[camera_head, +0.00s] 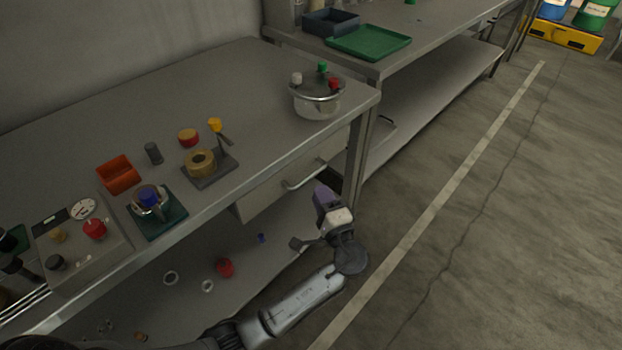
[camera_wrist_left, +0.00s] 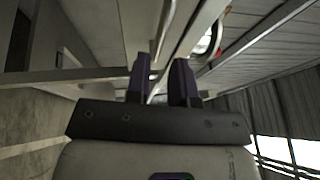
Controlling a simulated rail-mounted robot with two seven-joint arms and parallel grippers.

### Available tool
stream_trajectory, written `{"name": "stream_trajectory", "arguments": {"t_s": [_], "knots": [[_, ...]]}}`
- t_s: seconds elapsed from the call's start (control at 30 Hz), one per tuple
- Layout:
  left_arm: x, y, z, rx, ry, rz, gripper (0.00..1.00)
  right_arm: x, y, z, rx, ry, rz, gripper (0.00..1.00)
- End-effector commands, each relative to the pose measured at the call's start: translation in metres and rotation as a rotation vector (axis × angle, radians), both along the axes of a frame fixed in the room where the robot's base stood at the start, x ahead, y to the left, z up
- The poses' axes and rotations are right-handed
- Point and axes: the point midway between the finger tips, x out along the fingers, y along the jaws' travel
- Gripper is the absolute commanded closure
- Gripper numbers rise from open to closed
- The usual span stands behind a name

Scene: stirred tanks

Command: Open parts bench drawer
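The parts bench drawer (camera_head: 268,195) is a grey front under the near bench's top, and it looks shut. Its pale bar handle (camera_head: 305,178) runs along the front. My left gripper (camera_head: 323,193) has purple fingers and is just outside the handle's right end, apart from it in the head view. In the left wrist view the fingers (camera_wrist_left: 160,80) stand apart, and a thin pale bar shows between and beyond them. I cannot tell if that bar is the handle. My right gripper is not in view.
The bench top (camera_head: 250,75) holds a lidded pot (camera_head: 317,100), an orange bin (camera_head: 118,175) and small fixtures. A bench leg (camera_head: 356,160) stands close behind my left gripper. The lower shelf (camera_head: 190,300) carries small loose parts. The floor (camera_head: 480,220) at right is clear.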

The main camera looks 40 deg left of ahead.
Motion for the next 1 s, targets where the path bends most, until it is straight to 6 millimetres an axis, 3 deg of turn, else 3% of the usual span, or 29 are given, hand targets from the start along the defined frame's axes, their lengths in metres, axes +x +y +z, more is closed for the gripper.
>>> {"name": "stream_trajectory", "arguments": {"t_s": [0.2, 0.4, 0.9, 1.0], "knots": [[0.016, 0.032, 0.004, 0.002, -0.001, 0.001, 0.78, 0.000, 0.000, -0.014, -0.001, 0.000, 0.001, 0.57], [0.026, 0.051, 0.008, 0.000, 0.001, 0.000, 0.78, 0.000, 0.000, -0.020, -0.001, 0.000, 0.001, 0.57], [0.030, 0.059, 0.011, 0.000, 0.002, -0.001, 0.78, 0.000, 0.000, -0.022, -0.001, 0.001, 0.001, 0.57], [0.030, 0.059, 0.011, 0.000, 0.002, -0.001, 0.87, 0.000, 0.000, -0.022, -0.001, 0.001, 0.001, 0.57]]}}
